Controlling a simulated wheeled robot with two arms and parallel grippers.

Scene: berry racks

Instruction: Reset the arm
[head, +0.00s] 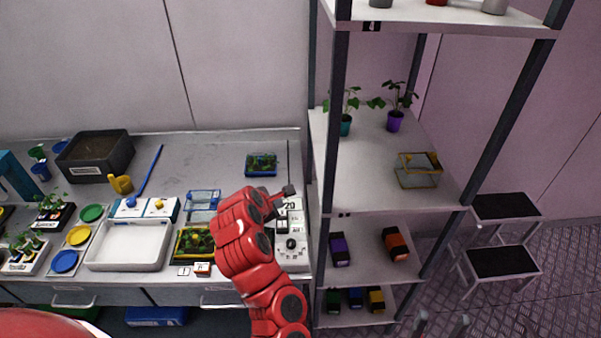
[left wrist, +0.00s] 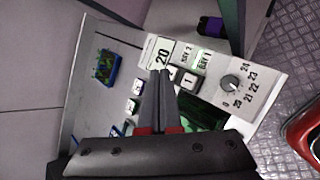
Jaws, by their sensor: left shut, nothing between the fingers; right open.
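My left gripper (head: 289,190) is at the end of the red arm, over the right end of the workbench. In the left wrist view its fingers (left wrist: 160,76) are shut together with nothing between them. They are in front of a white control panel (left wrist: 265,75) with a "20" display, labelled buttons and a dial (left wrist: 232,82). In the head view the panel's dial (head: 291,244) shows just right of my arm. I cannot tell whether the fingertips touch the panel. Two grey prongs of my right gripper (head: 440,325) show spread apart at the bottom right edge, with nothing visible between them.
A metal shelf rack (head: 375,175) with potted plants, a glass box (head: 418,170) and small coloured boxes stands close right of my left arm. On the bench are a white tray (head: 128,265), a planter (head: 96,150) and seedling trays. A step stool (head: 505,262) stands far right.

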